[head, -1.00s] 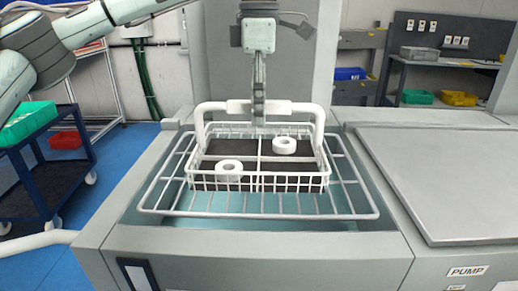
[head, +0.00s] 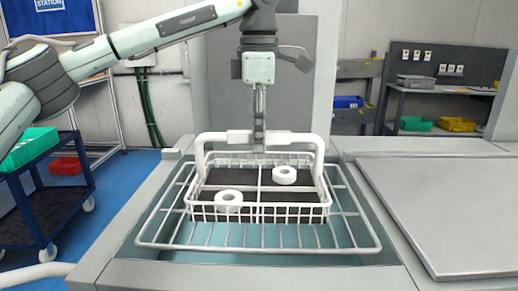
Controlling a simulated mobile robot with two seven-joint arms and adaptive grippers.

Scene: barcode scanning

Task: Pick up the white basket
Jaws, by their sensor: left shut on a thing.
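The white basket (head: 262,212) is a wire basket with a tall white handle bar across its top. It is over the larger white wire rack (head: 350,247) in the tub of the grey machine; I cannot tell whether it touches the rack. Two white ring-shaped parts, one at the front left (head: 228,201) and one at the back right (head: 284,175), lie inside on a dark base. My left gripper (head: 259,140) points straight down and is shut on the middle of the handle bar. My right gripper is not in view.
A grey flat lid (head: 440,205) covers the machine top at the right. A blue cart (head: 45,205) with a green bin (head: 28,148) stands at the left. Shelves with yellow, green and blue bins (head: 455,124) stand at the back right.

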